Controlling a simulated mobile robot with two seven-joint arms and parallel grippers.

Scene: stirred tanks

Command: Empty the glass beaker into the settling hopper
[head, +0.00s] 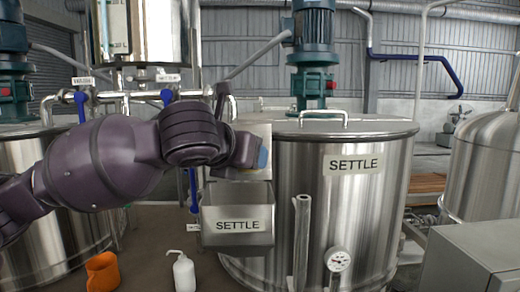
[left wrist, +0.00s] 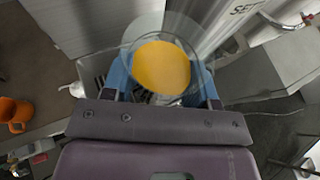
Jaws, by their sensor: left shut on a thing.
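The glass beaker (left wrist: 160,32) is between the blue fingers of my left gripper (left wrist: 160,88) in the left wrist view, with a yellow-orange content (left wrist: 161,69) inside. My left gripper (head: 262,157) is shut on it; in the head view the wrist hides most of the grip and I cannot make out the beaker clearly. The settling hopper (head: 236,240) is an open metal bin labelled SETTLE, on the front of the SETTLE tank (head: 345,205). The gripper is above the hopper, near its back right. The hopper's inside is mostly hidden. My right gripper is not in view.
An orange mug (head: 103,272) and a white wash bottle (head: 183,272) stand on the brown surface left of the hopper. Blue-handled valves (head: 166,97) are behind the arm.

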